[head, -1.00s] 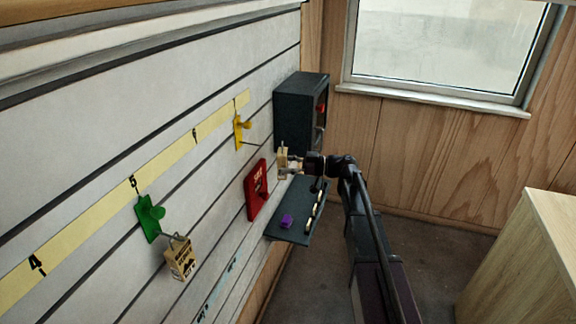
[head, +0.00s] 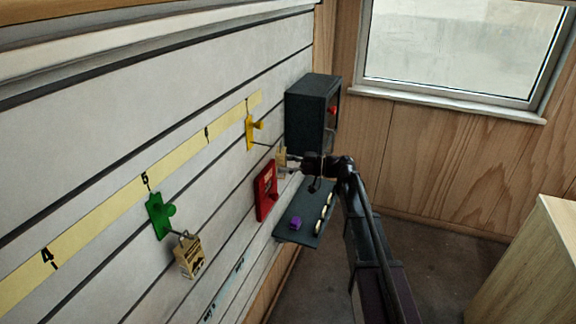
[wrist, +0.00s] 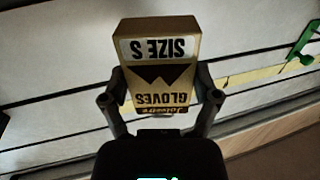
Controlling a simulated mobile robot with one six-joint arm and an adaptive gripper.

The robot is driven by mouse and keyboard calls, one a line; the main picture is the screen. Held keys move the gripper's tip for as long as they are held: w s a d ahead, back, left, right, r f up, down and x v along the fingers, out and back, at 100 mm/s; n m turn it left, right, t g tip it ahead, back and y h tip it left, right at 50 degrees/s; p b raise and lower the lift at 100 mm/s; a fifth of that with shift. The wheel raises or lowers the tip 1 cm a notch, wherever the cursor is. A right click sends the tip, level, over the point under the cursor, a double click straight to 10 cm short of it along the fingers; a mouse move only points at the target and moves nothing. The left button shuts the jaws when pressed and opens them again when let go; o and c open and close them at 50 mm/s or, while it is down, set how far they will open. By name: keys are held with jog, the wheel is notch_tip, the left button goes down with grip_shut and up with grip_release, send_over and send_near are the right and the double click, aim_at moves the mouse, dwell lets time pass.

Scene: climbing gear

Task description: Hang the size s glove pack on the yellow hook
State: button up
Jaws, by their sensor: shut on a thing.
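My gripper (head: 287,165) is shut on a tan glove pack (head: 281,157), held near the slatted wall. In the wrist view the pack (wrist: 158,65) sits between both fingers, its "SIZE S" and "GLOVES" print upside down in the picture. The yellow hook (head: 251,132) is fixed on the wall, up and to the left of the pack in the head view. Its thin prong points out toward the pack. The pack looks close to the prong tip; I cannot tell whether they touch. I do not make out the yellow hook in the wrist view.
A green hook (head: 158,214) holds another tan pack (head: 188,257) at lower left. A red holder (head: 265,191) is on the wall below the yellow hook. A dark box (head: 307,108) and a dark shelf (head: 289,238) with a purple item (head: 296,222) are close to my gripper.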

jog(key=shift+w+a+f+b, duration=0.2)
jog(key=shift+w+a, duration=0.1)
jog(key=shift+a, duration=0.5)
jog(key=shift+w+a+f+b, duration=0.15)
jog(key=shift+w+a, duration=0.1)
jog(key=shift+a, duration=0.5)
jog(key=shift+w+a+f+b, duration=0.2)
jog(key=shift+w+a, duration=0.1)
jog(key=shift+a, duration=0.5)
jog(key=shift+f, duration=0.1)
jog(key=o, duration=1)
jog(key=shift+s+d, duration=0.15)
jog(key=shift+d, duration=1.85)
jog(key=shift+s+d, duration=0.2)
jog(key=shift+d, duration=1.8)
jog(key=shift+s+d, duration=0.15)
jog(key=shift+d, duration=1.85)
